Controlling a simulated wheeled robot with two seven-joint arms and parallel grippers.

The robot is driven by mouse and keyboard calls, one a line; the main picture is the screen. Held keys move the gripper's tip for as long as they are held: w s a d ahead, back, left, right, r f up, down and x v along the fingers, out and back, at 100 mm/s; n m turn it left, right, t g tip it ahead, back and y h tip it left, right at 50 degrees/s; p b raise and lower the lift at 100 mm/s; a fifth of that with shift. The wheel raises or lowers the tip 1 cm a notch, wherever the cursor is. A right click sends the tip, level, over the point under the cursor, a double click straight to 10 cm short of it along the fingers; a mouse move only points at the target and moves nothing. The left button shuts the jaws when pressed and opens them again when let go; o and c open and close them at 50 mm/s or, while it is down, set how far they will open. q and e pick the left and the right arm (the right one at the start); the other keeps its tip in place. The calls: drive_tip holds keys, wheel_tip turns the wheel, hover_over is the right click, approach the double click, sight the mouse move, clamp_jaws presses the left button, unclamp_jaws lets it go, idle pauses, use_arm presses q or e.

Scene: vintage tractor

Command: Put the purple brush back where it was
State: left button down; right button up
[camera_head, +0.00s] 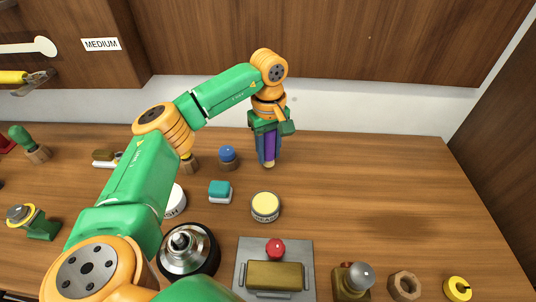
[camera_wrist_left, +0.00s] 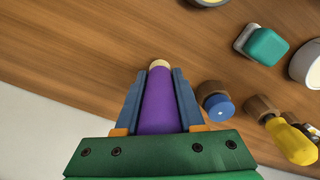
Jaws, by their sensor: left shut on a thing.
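The purple brush (camera_head: 270,147) is between the fingers of my left gripper (camera_head: 267,150), near the back of the wooden table. In the left wrist view the purple brush (camera_wrist_left: 158,98) has a pale tip pointing away from the palm, and the blue fingers of my left gripper (camera_wrist_left: 157,100) are shut on its two sides. In the head view its pale end points down, close to the table top; I cannot tell whether it touches. My right gripper is not in view.
A blue-topped brush (camera_head: 228,155) stands just left of the gripper. A teal-topped block (camera_head: 220,190) and a yellow-lidded tin (camera_head: 265,206) are in front. A grey plate (camera_head: 240,262) with a red knob lies nearer. The table (camera_head: 370,180) to the right is clear.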

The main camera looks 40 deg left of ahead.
use_arm(q)
drive_tip(key=shift+f, duration=1.05)
drive_tip(key=shift+f, duration=0.1)
drive_tip(key=c, duration=0.5)
unclamp_jaws()
wheel_tip(320, 180, up, 12)
drive_tip(key=shift+r, duration=0.2)
drive_tip(key=shift+a, duration=0.1)
